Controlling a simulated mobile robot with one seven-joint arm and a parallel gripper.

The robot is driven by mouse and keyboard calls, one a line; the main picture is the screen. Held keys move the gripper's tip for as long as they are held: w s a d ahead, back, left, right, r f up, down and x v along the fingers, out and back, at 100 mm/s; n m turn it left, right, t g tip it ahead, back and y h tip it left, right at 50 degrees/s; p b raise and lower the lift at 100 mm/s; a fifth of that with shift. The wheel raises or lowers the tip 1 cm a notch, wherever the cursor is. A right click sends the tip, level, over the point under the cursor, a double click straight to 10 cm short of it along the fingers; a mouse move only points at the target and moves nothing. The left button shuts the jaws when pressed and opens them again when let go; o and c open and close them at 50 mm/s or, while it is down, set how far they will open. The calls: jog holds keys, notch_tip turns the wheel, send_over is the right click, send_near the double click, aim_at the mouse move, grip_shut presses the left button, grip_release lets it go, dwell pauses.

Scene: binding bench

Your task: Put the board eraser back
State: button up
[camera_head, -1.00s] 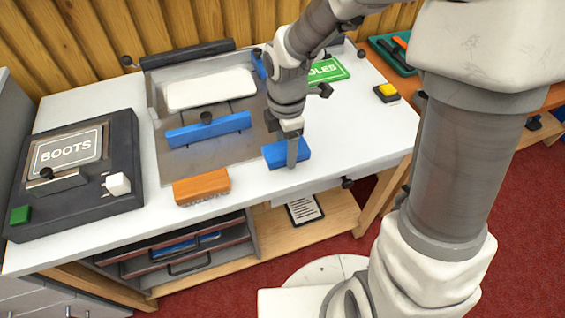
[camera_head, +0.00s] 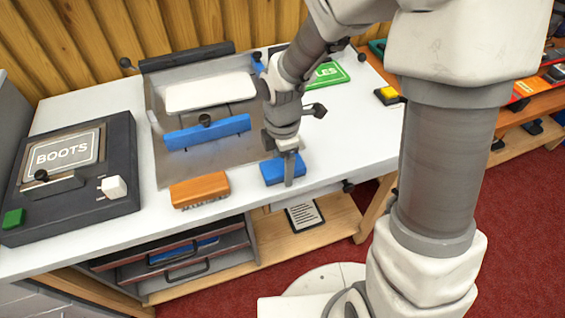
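The blue block (camera_head: 272,171), which looks like the board eraser, is at the front part of the white bench top (camera_head: 338,150), right of an orange brush (camera_head: 199,190). My gripper (camera_head: 288,169) points down at it, with one finger against its near side. The other finger is hidden behind the block. The gripper appears shut on the block. I cannot tell whether the block touches the bench top or is just above it.
A metal tray with a blue bar (camera_head: 207,132) and a white pad (camera_head: 210,92) lies behind. A green sign (camera_head: 328,75) and a yellow-topped block (camera_head: 388,95) are at the back right. Bench top right of the block is clear.

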aim_at(282, 165)
notch_tip(282, 165, up, 12)
jog(key=p, duration=0.4)
jog(key=s+d+r+m+t, duration=0.5)
jog(key=s+d+r+m, duration=0.5)
jog(key=m, duration=1.1)
notch_tip(282, 165, up, 3)
jog(key=shift+s+d+r+t, duration=0.2)
jog(key=shift+s+d+t, duration=0.15)
jog(key=shift+s, duration=0.85)
jog(key=shift+r, duration=0.1)
notch_tip(282, 165, up, 8)
jog(key=p, duration=0.7)
jog(key=shift+p, duration=0.4)
